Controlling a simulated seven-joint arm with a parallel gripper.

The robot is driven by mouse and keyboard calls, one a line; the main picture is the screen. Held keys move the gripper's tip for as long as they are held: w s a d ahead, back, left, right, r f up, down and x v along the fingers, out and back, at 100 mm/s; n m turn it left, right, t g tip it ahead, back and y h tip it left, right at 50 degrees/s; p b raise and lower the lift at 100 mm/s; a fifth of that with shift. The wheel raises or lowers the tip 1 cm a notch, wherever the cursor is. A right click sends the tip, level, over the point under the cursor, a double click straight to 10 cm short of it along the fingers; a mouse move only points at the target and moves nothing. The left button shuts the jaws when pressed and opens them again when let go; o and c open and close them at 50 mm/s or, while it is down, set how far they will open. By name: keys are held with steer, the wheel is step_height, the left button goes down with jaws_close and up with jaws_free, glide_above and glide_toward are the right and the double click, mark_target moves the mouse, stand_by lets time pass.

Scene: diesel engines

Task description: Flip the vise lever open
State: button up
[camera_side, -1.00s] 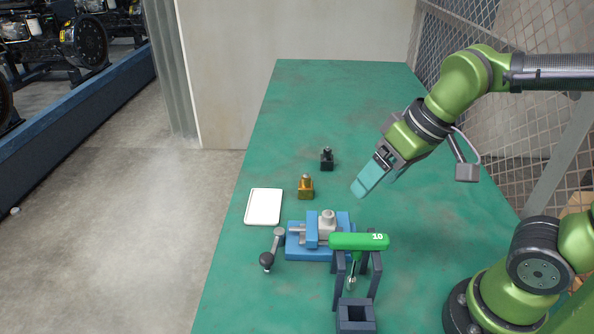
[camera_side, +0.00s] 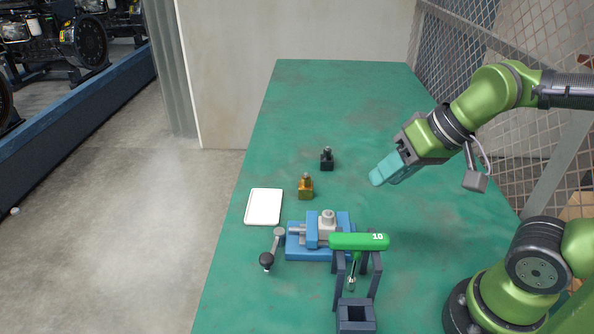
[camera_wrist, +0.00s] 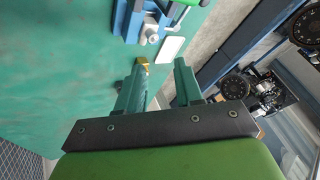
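The blue vise (camera_side: 310,253) stands on the green bench, with a grey clamped-looking part (camera_side: 327,222) between its jaws. Its lever (camera_side: 273,246) is at the left end, a grey arm slanting down-left to a dark ball knob. The vise (camera_wrist: 127,22) also shows at the top of the wrist view, where I cannot make out the lever clearly. My gripper (camera_side: 376,179) is in the air up and to the right of the vise, well apart from it. In the wrist view the teal fingers (camera_wrist: 159,67) stand apart with nothing held between them.
A green-handled tool (camera_side: 358,242) sits in a dark stand just right of the vise. The far bench is clear; a mesh fence (camera_side: 463,75) runs along the right.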

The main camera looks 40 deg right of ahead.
steer(key=w+a+f+n+g, duration=0.1)
steer(key=a+f+n, duration=0.1)
steer(key=a, duration=0.2)
steer(key=w+a+f+n+g, duration=0.1)
steer(key=w+a+f+n, duration=0.1)
steer(key=a, duration=0.2)
steer(key=w+a+f+n+g, duration=0.1)
steer(key=w+a+f+n, duration=0.1)
steer(key=a+n, duration=0.1)
steer(key=shift+a+f+g+h, duration=0.2)
steer(key=shift+a+g+h, duration=0.1)
steer(key=shift+a, duration=0.3)
jaws_close()
steer(key=shift+w+a+f+n, duration=0.15)
steer(key=shift+w+a+n, duration=0.65)
steer(key=shift+w+a, duration=0.3)
